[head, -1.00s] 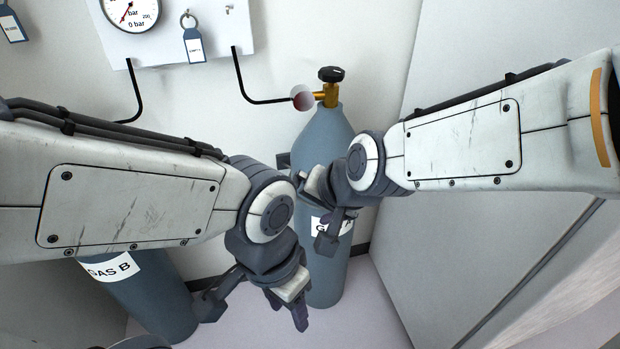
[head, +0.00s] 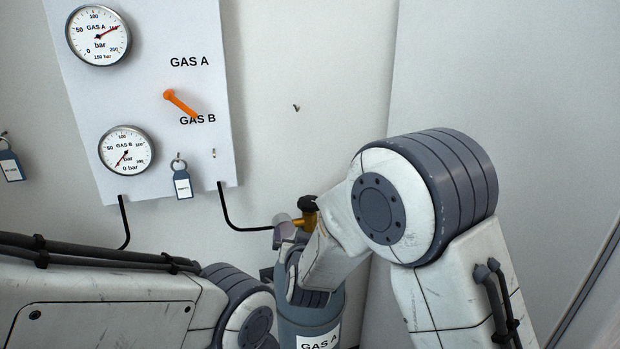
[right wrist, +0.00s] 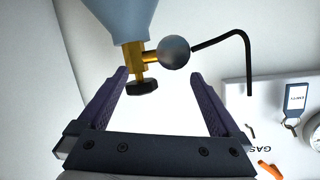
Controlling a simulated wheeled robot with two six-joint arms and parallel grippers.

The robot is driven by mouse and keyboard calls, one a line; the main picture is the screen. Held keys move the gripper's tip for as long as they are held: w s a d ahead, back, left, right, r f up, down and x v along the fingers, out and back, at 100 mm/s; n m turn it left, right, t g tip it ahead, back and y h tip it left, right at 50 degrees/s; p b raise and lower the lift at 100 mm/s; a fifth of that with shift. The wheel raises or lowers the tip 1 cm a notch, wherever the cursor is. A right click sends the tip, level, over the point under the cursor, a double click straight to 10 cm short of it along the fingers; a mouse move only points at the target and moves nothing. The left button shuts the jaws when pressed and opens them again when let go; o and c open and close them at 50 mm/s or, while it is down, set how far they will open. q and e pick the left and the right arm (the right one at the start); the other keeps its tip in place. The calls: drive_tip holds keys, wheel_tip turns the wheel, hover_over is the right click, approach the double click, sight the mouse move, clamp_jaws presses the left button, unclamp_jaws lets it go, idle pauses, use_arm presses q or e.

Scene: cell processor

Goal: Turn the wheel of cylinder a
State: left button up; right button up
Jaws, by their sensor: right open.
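Cylinder a (head: 308,318) is a blue-grey gas bottle with a white "GAS A" label, low in the head view, partly covered by my right arm. Its black wheel (head: 307,204) tops a brass valve (head: 304,222). In the right wrist view, which shows the bottle upside down, the black wheel (right wrist: 141,88) lies between the finger lines of my right gripper (right wrist: 158,76), closer to the left finger. The gripper is open and holds nothing; I cannot tell its exact distance to the wheel. My left gripper is out of view.
A grey ball-shaped fitting (right wrist: 174,52) and a bent black pipe (head: 234,221) join the valve. A white wall panel (head: 180,40) carries two gauges, an orange lever (head: 180,103) and a blue tag (head: 182,184). A wall stands close on the right.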

sight(310, 197)
drive_tip(key=w+d+t+p, duration=0.1)
drive_tip(key=w+d+r+t+h, duration=0.1)
drive_tip(key=w+r+n+t+h+p, duration=0.1)
drive_tip(key=w, duration=0.1)
drive_tip(key=shift+d+r+p, duration=0.25)
drive_tip(key=shift+d+p, duration=0.1)
drive_tip(key=shift+d, duration=0.05)
drive_tip(key=shift+w+t+h, duration=0.2)
drive_tip(key=shift+t+h, duration=0.1)
drive_tip(key=shift+h, duration=0.1)
drive_tip(key=w+p, duration=0.1)
drive_tip(key=w, duration=0.2)
drive_tip(key=w+p, duration=0.1)
drive_tip(key=w, duration=0.2)
drive_tip(key=w+p, duration=0.1)
drive_tip(key=w, duration=0.3)
drive_tip(key=shift+d, duration=0.35)
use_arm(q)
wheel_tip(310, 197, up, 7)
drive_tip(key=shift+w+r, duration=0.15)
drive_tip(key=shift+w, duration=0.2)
